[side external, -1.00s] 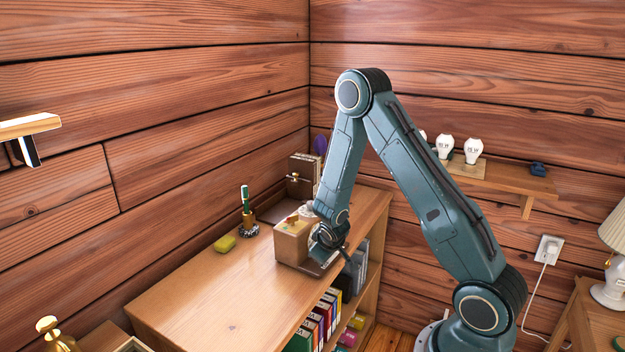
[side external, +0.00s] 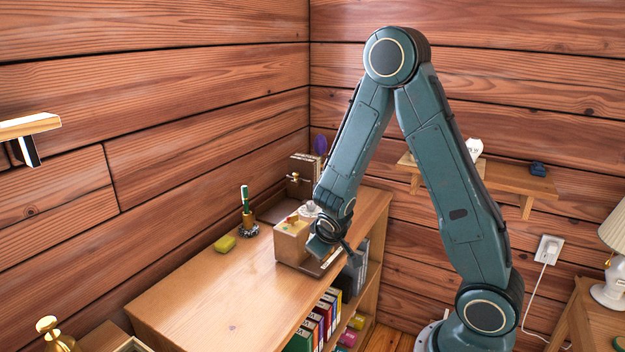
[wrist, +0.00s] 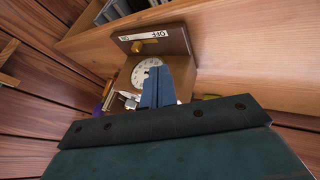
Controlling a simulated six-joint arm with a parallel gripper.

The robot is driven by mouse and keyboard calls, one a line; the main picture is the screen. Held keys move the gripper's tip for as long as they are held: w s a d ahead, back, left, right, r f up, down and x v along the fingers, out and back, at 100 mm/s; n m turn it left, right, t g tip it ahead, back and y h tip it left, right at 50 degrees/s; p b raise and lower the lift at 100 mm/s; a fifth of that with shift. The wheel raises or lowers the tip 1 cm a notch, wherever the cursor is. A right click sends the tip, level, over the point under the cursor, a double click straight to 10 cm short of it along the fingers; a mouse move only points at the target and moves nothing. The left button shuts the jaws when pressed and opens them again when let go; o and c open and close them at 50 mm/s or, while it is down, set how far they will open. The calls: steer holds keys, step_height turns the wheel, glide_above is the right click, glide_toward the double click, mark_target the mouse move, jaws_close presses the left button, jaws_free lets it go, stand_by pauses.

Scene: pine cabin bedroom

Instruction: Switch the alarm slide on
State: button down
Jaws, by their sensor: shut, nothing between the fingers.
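The alarm clock is a wooden box (side external: 291,244) on the cabinet top in the side view. In the wrist view its white round dial (wrist: 146,70) shows beyond my fingers. Past the dial, a wooden face carries a white label strip (wrist: 145,37) with upside-down lettering, ON at the left and OFF at the right. A brass slide knob (wrist: 150,47) sits just below the strip. My gripper (wrist: 158,74) is shut and empty; its fingers cover part of the dial and stay apart from the knob in the picture. In the side view my gripper (side external: 343,250) is at the box's right side.
A brown stand with a brass part (side external: 301,172) is behind. Books (side external: 322,318) fill the shelf below. The cabinet top's front is clear.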

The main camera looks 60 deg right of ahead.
steer(key=shift+s+a+r, duration=0.2)
steer(key=shift+a+r, duration=0.05)
steer(key=shift+r, duration=0.1)
steer(key=shift+r, duration=0.1)
steer(key=s+a+r+y, duration=0.2)
steer(key=a+r, duration=0.2)
steer(key=r, duration=0.2)
steer(key=s+a+r+y, duration=0.1)
steer(key=s+a+r, duration=0.25)
steer(key=r, duration=0.25)
steer(key=s+a+r+n+y, duration=0.1)
steer(key=s+a+r, duration=0.3)
steer(key=s, duration=0.2)
steer(key=s+a+r+t+y, duration=0.1)
steer(key=s+a+r+y, duration=0.1)
steer(key=s+a+r, duration=0.2)
steer(key=shift+s+r+n, duration=0.3)
steer(key=shift+s+n, duration=0.1)
steer(key=shift+s, duration=0.45)
